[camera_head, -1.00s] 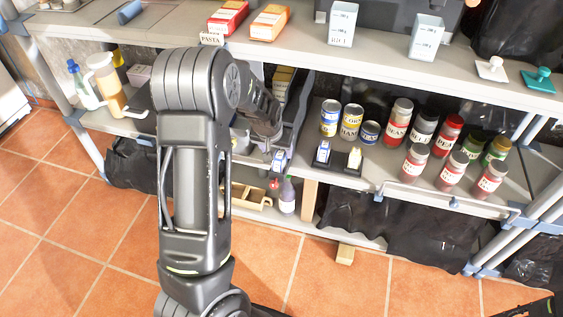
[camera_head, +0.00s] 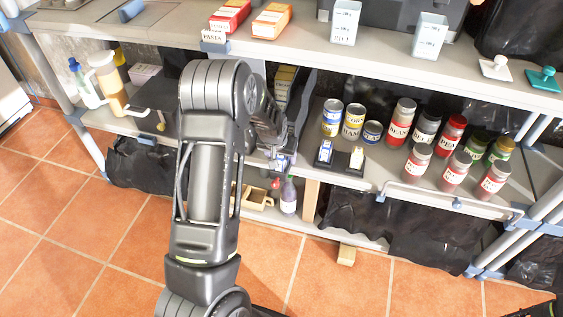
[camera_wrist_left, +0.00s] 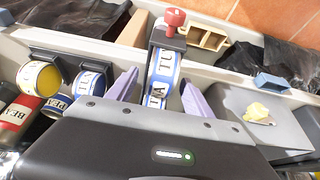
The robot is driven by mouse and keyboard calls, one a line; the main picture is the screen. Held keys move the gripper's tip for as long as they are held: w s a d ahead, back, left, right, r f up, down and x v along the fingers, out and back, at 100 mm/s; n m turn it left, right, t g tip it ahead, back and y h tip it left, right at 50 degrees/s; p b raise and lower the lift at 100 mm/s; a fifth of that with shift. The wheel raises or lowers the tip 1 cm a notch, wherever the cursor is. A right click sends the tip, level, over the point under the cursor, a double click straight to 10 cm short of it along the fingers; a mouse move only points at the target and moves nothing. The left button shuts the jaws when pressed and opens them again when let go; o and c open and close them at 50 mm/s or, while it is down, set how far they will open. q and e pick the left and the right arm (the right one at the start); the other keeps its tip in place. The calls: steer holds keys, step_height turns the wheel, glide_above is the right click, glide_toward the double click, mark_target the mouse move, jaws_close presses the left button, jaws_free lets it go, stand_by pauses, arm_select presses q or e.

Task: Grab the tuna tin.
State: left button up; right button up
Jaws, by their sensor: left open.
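The tuna tin (camera_wrist_left: 163,72) has a blue and white label with the letters TU partly showing. In the left wrist view it sits in a dark holder at the shelf's front, between the two pale purple fingers of my left gripper (camera_wrist_left: 158,92). The gripper is open, with a finger on each side of the tin; I cannot tell whether either touches it. In the head view, my left arm covers much of the gripper and tin, and a bit of blue and white shows beside the wrist.
Several cans, including a bean can (camera_head: 401,122), stand farther right. A red-capped bottle (camera_wrist_left: 174,20) and wooden box (camera_wrist_left: 205,38) are below. The upper shelf (camera_head: 380,62) overhangs.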

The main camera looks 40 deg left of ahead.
arm_select(q)
steer(key=shift+w+a+f, duration=0.1)
steer(key=shift+w+f, duration=0.15)
steer(key=shift+f, duration=0.45)
jaws_close()
stand_by(0.6)
